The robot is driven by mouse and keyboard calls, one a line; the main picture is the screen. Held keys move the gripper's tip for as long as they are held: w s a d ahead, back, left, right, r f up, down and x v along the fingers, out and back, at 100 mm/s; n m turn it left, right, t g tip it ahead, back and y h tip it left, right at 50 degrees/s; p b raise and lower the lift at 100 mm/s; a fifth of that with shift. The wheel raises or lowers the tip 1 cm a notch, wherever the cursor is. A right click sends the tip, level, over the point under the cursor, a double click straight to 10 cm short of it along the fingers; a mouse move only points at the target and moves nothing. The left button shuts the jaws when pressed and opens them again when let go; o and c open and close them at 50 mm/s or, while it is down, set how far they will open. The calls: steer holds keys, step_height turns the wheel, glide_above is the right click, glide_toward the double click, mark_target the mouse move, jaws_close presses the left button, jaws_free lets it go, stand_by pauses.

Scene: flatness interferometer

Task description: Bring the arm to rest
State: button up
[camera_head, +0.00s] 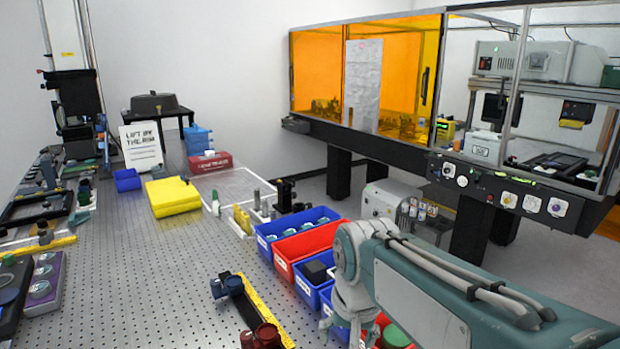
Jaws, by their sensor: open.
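My arm reaches in from the lower right corner, a thick grey-green link with grey cables along its top.
Blue bins (298,228) and a red bin (305,248) stand along the right edge of the perforated table (150,285). A yellow bar (262,310) with dark knobs lies left of my gripper. A yellow stack (172,197) sits farther back. The table's middle is mostly clear.

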steer(key=s+d+f+n+t, duration=0.1)
steer(key=s+d+f+t, duration=0.1)
steer(key=s+d, duration=0.7)
steer(key=s+t, duration=0.1)
steer(key=s, duration=0.2)
steer(key=shift+d+f+h, duration=0.2)
steer(key=shift+d+h, duration=0.1)
steer(key=shift+s, duration=0.1)
